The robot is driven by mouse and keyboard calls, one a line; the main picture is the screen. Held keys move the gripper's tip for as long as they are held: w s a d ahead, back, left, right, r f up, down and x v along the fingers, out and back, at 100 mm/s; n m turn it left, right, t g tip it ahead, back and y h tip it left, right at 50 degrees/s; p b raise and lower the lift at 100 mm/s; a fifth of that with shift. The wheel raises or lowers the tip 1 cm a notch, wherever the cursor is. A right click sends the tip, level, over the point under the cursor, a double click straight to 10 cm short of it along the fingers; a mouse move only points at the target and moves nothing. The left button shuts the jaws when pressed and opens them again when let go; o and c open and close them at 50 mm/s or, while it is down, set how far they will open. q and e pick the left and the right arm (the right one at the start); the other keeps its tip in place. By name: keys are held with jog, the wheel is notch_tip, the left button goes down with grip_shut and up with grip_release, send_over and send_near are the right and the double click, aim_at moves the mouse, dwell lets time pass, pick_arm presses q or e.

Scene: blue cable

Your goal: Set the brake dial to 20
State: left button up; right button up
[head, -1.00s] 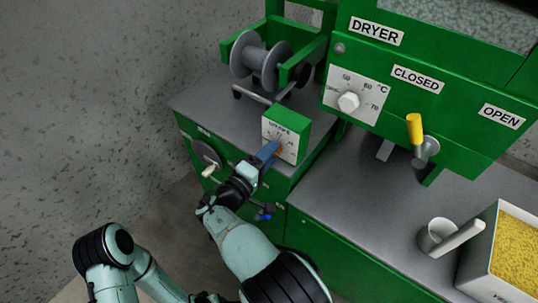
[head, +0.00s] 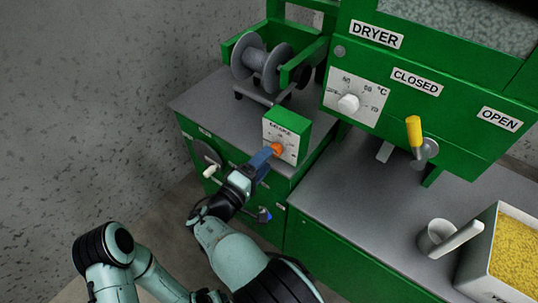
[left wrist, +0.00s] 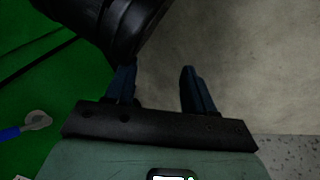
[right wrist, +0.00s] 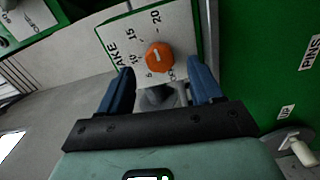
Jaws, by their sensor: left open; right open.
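The orange brake dial (head: 277,149) sits on a white scale plate on a green box (head: 289,122). In the right wrist view, the dial (right wrist: 159,57) faces me, its white mark pointing upward, slightly left, roughly toward the 15–20 side; the exact value is hard to read. My right gripper (head: 265,157) is open just in front of the dial. In the right wrist view, its blue fingers (right wrist: 160,68) lie either side of the dial, apparently not touching it. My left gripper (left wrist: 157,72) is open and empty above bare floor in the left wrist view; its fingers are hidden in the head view.
A grey spool (head: 262,62) stands behind the brake box. The dryer's white knob (head: 348,103) and yellow-handled lever (head: 414,131) are to the right. A scoop (head: 446,236) and bin of yellow pellets (head: 513,255) rest on the bench. A crank (head: 209,170) and blue-tipped lever (head: 263,215) stick out below.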

pick_arm(q)
jog(key=r, duration=0.1)
jog(key=w+r+p, duration=0.1)
jog(key=shift+w+d+r+t, duration=0.2)
jog(key=shift+d+r+t, duration=0.1)
jog(key=shift+d+r, duration=0.1)
pick_arm(e)
jog(key=v, duration=1)
jog(key=shift+s, duration=0.1)
